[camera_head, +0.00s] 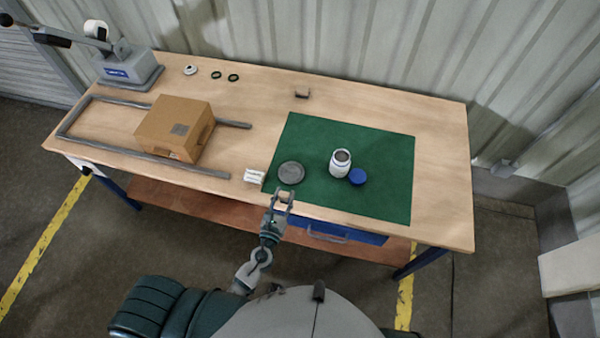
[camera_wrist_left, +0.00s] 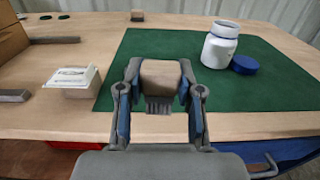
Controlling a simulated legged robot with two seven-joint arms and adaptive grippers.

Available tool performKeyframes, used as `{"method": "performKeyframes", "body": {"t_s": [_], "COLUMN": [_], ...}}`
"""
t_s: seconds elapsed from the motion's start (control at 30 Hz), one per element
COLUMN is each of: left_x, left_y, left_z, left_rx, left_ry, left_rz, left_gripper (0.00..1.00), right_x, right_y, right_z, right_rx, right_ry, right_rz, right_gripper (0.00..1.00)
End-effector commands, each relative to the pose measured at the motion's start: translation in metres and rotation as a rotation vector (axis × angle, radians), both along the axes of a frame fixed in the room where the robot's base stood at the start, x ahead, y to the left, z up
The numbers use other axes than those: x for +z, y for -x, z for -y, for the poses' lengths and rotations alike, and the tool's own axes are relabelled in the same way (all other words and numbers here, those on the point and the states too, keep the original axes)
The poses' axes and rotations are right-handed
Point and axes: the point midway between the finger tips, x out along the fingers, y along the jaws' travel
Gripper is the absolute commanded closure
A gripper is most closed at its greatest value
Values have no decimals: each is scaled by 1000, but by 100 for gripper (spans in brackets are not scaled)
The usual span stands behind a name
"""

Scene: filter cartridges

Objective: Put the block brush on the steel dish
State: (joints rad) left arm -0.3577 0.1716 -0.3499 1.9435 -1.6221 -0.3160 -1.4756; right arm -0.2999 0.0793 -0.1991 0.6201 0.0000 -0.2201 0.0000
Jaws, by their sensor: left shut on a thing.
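My left gripper (camera_head: 277,194) is shut on the block brush (camera_wrist_left: 161,75), a light wooden block with dark bristles, seen best in the left wrist view. In the head view the brush (camera_head: 284,195) is small between the fingers, near the table's front edge. The steel dish (camera_head: 291,173), a round grey disc, lies on the front left part of the green mat (camera_head: 385,190). The gripper is just in front of the dish, nearer to me. In the left wrist view I cannot make out the dish; the brush and fingers seem to hide it. My right gripper is not in view.
A white jar (camera_head: 340,165) and a blue lid (camera_head: 357,176) stand on the mat right of the dish. A small holder with white cards (camera_head: 254,176) sits left of it. A cardboard box (camera_head: 175,127) lies within a grey rail frame. The mat's right part is free.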

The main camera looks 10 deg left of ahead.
Motion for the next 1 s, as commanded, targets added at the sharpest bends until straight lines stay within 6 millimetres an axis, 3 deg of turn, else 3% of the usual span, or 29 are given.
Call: {"method": "performKeyframes", "body": {"t_s": [0.1,0.2,0.4,0.7,0.93,1.0], "left_x": [-1,1,-1,-12,-14,-30], "left_y": [15,11,-40,-114,-136,-137], "left_z": [10,10,0,-12,-16,-17], "left_rx": [30,40,40,38,39,37], "left_ry": [-4,-9,-9,-11,-13,-13], "left_rz": [2,5,8,5,6,3], "left_gripper": [94,94,94,94,94,94], "right_x": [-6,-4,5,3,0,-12], "right_y": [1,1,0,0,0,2], "right_z": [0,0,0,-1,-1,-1], "right_rx": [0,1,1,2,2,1], "right_ry": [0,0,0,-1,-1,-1], "right_rz": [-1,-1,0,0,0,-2], "right_gripper": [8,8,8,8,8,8]}}
